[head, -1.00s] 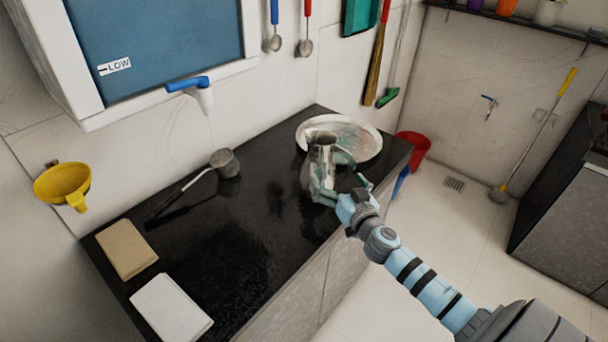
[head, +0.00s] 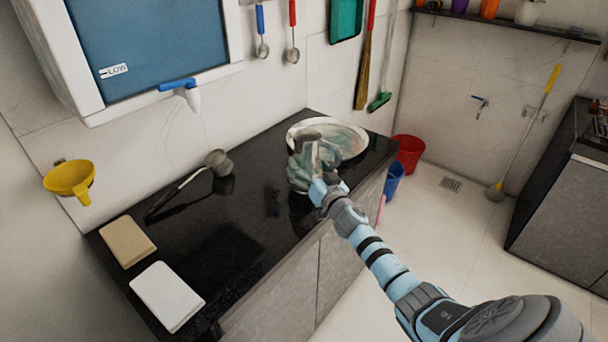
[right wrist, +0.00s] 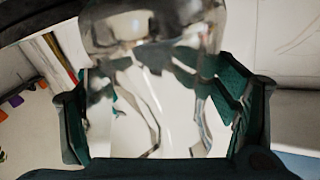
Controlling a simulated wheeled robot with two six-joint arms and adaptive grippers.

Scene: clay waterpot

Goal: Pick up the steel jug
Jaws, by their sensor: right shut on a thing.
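The shiny steel jug (head: 312,152) is in front of the round tray at the far end of the black counter, partly hidden by my right gripper (head: 303,173). That gripper is shut on the jug, its teal fingers on either side of the body. In the right wrist view the reflective jug (right wrist: 150,55) fills the space between the fingers of my right gripper (right wrist: 160,85). I cannot tell whether its base touches the counter. My left gripper is out of view.
The round pale tray (head: 350,132) lies behind the jug. A ladle-like pot (head: 219,161), a tan block (head: 127,241) and a white block (head: 167,295) lie on the counter (head: 245,235). A blue bucket (head: 394,181) and red bucket (head: 410,151) stand beyond its end.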

